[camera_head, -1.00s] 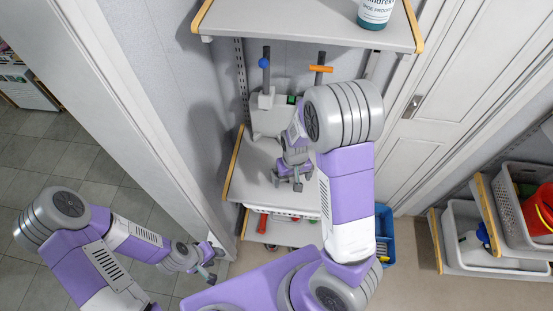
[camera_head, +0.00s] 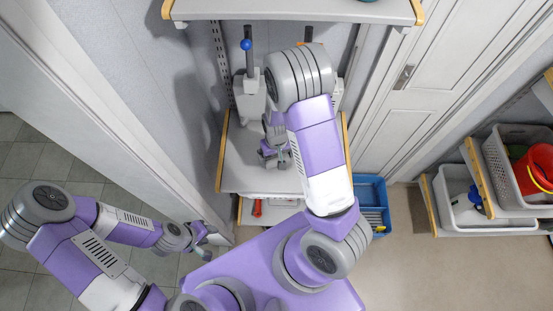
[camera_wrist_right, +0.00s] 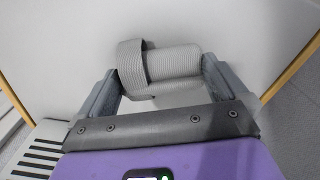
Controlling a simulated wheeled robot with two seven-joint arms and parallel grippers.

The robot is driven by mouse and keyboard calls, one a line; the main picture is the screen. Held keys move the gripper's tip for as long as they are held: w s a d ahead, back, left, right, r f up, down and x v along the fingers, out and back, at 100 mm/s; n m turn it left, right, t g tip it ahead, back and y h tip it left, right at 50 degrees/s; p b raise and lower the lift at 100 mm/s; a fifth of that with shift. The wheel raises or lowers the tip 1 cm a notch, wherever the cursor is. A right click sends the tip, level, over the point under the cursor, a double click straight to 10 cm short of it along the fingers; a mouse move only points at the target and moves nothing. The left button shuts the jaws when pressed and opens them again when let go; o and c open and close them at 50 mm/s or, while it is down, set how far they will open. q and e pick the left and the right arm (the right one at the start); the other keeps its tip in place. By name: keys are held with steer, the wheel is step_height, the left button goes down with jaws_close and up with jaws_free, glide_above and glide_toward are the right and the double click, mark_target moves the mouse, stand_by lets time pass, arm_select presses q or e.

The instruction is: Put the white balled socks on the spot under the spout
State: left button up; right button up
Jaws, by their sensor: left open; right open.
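A rolled, ribbed pale grey-white bundle that looks like the balled socks (camera_wrist_right: 170,68) lies on a light surface in the right wrist view. My right gripper (camera_wrist_right: 155,88) is open, with one finger at each side of the bundle; I cannot tell whether they touch it. In the head view my right gripper (camera_head: 275,158) is low over the grey shelf (camera_head: 240,173), and the bundle cannot be made out there. My left gripper (camera_head: 208,237) is open and empty near the door-frame edge at the lower left. I cannot make out a spout or a marked spot.
A grey fixture (camera_head: 249,95) with a blue-knobbed post stands at the back of the shelf, partly behind my right arm. An upper shelf (camera_head: 290,9) overhangs it. A blue crate (camera_head: 371,190) is on the floor to the right. Baskets (camera_head: 490,160) stand at far right.

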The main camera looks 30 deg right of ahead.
steer(key=shift+r, duration=0.1)
steer(key=c, duration=0.8)
